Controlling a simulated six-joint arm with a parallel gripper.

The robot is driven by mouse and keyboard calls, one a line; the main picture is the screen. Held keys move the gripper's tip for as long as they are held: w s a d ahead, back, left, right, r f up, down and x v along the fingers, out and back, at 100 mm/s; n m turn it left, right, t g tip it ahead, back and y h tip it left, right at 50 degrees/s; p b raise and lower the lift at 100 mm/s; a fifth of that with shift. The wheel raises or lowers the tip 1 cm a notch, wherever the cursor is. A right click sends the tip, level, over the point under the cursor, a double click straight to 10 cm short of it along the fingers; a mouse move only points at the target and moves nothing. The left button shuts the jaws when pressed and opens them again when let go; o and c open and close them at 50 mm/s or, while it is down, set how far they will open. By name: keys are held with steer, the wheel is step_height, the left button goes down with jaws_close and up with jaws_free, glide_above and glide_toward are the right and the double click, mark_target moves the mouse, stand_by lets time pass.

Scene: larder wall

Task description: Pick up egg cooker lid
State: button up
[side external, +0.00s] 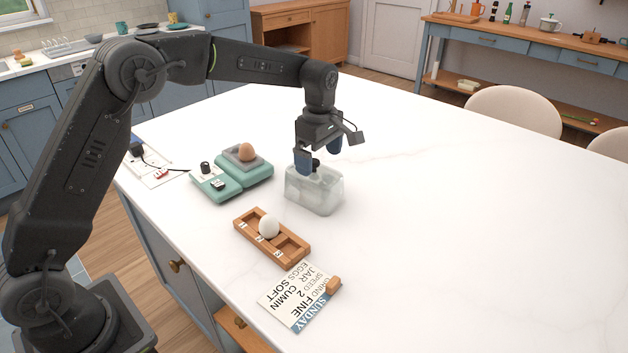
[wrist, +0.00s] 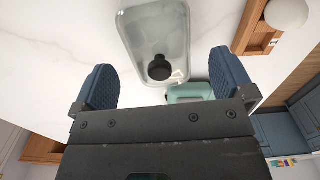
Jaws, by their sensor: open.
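The egg cooker lid (side external: 315,192) is a translucent, box-shaped cover with a dark knob (side external: 315,163) on top. It stands on the white counter in the side view. It also shows in the wrist view (wrist: 150,25), with its round black knob (wrist: 159,68) near the lower end. My gripper (side external: 319,152) is open above the lid, its fingers pointing down on either side of the knob. In the wrist view the two blue fingers (wrist: 159,88) are spread wide and nothing is between their tips. The near finger hides part of the knob area in the side view.
A teal cooker base (side external: 243,172) with a brown egg (side external: 246,152) stands left of the lid. A wooden tray (side external: 257,245) with a white egg (side external: 269,227) and a card (side external: 293,295) lie in front. The counter to the right is clear.

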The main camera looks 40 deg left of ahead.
mark_target(319, 173)
steer(key=shift+w+a+f, duration=0.1)
steer(key=shift+f, duration=1.25)
steer(key=shift+w+a+f, duration=0.1)
steer(key=shift+f, duration=1.2)
steer(key=shift+c, duration=0.5)
steer(key=c, duration=0.7)
steer(key=shift+o, duration=0.2)
